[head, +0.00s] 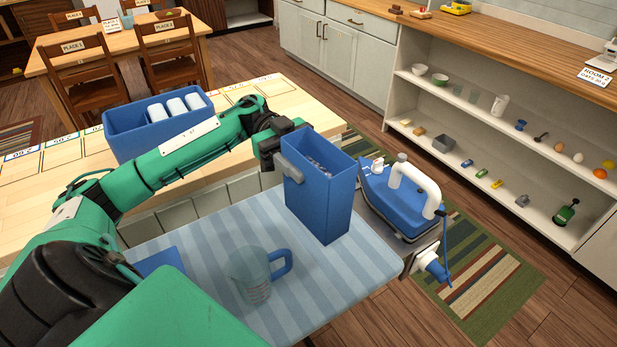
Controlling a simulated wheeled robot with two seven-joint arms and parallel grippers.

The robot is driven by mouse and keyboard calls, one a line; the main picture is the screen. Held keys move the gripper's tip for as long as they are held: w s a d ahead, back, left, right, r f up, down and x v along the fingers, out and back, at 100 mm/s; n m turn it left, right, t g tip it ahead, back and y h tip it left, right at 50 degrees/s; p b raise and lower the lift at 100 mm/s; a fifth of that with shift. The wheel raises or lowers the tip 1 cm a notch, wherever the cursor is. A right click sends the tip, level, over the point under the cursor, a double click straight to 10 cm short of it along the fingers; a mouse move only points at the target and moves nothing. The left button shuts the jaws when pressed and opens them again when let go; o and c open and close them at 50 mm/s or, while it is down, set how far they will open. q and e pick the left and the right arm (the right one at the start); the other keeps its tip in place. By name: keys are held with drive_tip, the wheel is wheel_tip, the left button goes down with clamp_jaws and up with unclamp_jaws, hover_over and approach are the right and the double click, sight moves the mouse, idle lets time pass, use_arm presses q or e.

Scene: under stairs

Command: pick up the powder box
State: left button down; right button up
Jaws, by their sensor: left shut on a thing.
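The powder box (325,200) is a tall blue open-topped box with small pale contents showing inside. It is upright over the far right part of the striped ironing board (215,230). My left gripper (291,158) reaches in from the left and is shut on the box's upper left side, near the rim. Whether the box's bottom touches the board cannot be told. My right gripper is not in view.
A clear measuring jug (250,275) with a blue handle stands on the board. A blue-and-white iron (400,205) stands just right of the box. A blue bin (125,130) with white items is on the wooden counter behind my arm. Shelves (470,115) are at right.

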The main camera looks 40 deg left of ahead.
use_arm(q)
wheel_tip(320, 180, up, 11)
idle(0.7)
idle(0.3)
drive_tip(key=c, duration=1.1)
unclamp_jaws()
drive_tip(key=shift+c, duration=0.2)
clamp_jaws()
